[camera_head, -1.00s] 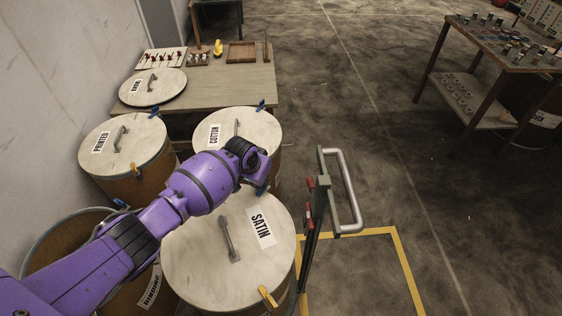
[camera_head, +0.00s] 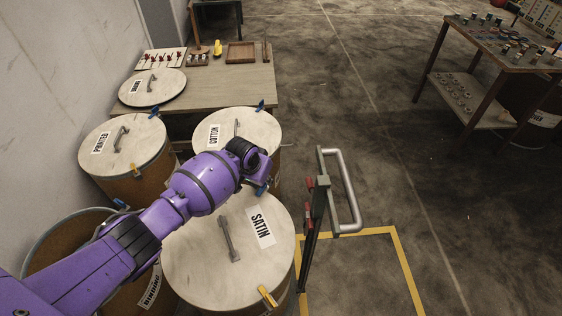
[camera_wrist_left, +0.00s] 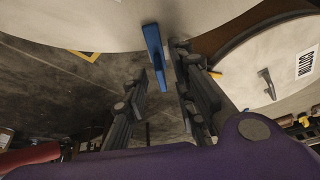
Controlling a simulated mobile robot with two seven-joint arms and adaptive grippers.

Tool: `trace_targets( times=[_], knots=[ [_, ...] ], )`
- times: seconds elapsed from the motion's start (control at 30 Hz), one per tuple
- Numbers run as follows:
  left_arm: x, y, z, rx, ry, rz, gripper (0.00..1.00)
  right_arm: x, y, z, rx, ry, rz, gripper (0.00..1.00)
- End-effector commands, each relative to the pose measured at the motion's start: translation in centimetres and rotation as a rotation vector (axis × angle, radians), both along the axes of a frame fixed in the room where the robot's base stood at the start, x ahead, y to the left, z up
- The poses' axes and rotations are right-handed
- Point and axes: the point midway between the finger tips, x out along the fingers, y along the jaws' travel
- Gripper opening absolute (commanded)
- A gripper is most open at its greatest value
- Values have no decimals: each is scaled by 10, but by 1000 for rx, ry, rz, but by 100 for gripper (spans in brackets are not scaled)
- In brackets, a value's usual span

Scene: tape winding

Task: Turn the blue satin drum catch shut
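The satin drum's pale round lid (camera_head: 190,265) carries a SATIN label and a grey handle. Its blue catch (camera_head: 262,189) is at the far rim, partly hidden by my left gripper. In the left wrist view the blue catch (camera_wrist_left: 154,52) hangs from the lid edge between the fingertips. My left gripper (camera_wrist_left: 160,75) is open, one finger on each side of the catch, with a visible gap on the right. In the head view the left gripper (camera_head: 264,170) is above the far rim and mostly hidden by its wrist. The right gripper is not in view.
A yellow catch (camera_head: 268,297) is on the satin lid's near rim. Cotton (camera_head: 262,128), printed (camera_head: 148,150) and binding (camera_head: 65,225) drums stand close around. A trolley with a metal handle (camera_head: 347,190) stands right of the satin drum. Open floor lies farther right.

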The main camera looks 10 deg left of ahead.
Motion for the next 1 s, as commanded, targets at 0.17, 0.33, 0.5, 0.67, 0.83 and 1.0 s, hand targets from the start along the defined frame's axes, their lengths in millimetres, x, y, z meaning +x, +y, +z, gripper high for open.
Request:
trace_targets(
  times=[0.17, 0.33, 0.5, 0.67, 0.83, 1.0],
  knots=[
    [-6, 3, 14, -1, -1, 0, 25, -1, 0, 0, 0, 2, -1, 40],
    [-18, 7, 44, 0, -2, -1, 25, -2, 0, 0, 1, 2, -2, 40],
    [-30, 11, 77, -1, -3, -1, 25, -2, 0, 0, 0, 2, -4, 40],
    [-39, 13, 99, -1, -1, 0, 25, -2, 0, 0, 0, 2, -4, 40],
    [-43, 14, 109, -1, 0, 0, 25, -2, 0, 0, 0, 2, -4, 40],
    [-43, 14, 110, -1, 0, 0, 25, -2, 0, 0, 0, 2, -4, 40]
  ],
)
